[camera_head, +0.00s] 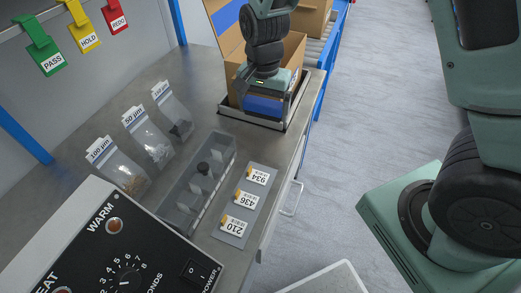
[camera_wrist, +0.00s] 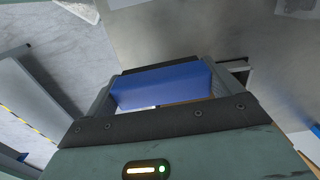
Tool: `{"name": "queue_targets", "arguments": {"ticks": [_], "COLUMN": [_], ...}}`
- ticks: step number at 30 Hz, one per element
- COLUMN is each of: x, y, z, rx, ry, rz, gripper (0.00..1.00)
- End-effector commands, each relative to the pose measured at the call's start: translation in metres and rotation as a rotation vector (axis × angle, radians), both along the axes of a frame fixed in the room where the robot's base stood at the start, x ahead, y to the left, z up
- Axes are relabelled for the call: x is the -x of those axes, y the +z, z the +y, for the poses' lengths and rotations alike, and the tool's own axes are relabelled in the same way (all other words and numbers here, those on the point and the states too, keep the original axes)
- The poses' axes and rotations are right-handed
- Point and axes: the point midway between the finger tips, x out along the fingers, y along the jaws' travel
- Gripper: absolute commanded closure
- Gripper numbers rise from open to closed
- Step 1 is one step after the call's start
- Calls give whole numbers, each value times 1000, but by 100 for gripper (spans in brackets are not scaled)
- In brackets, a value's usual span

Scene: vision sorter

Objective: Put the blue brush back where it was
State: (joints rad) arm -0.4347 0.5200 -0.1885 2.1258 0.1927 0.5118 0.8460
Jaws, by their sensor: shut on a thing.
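My gripper (camera_head: 263,107) is at the far right end of the metal bench, in front of an open cardboard box. It is shut on the blue brush (camera_head: 262,104), which shows as a plain blue block between the fingers. The brush (camera_wrist: 162,87) also shows in the wrist view, spanning the gap between the two fingers of my gripper (camera_wrist: 160,85). No bristles can be made out. The brush is over or inside a dark-rimmed tray (camera_head: 252,121) at the bench edge; I cannot tell whether it touches it.
The cardboard box (camera_head: 230,40) stands close behind my gripper. Several labelled bags (camera_head: 147,137), a clear divided bin (camera_head: 190,195) and a grey card with number tags (camera_head: 238,228) lie nearer on the bench. A heater box (camera_head: 110,250) stands in front. Bench between bags and tray is clear.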

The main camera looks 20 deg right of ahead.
Motion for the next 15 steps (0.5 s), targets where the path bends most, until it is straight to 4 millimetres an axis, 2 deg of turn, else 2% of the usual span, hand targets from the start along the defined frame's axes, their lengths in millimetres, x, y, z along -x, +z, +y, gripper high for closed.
{"name": "queue_targets", "arguments": {"ticks": [5,9,15], "x": [2,2,1], "y": [-21,-47,-66], "z": [5,5,6], "rx": [2,2,1], "ry": [-44,-45,-43], "rz": [3,4,1], "gripper": [46,46,46]}}
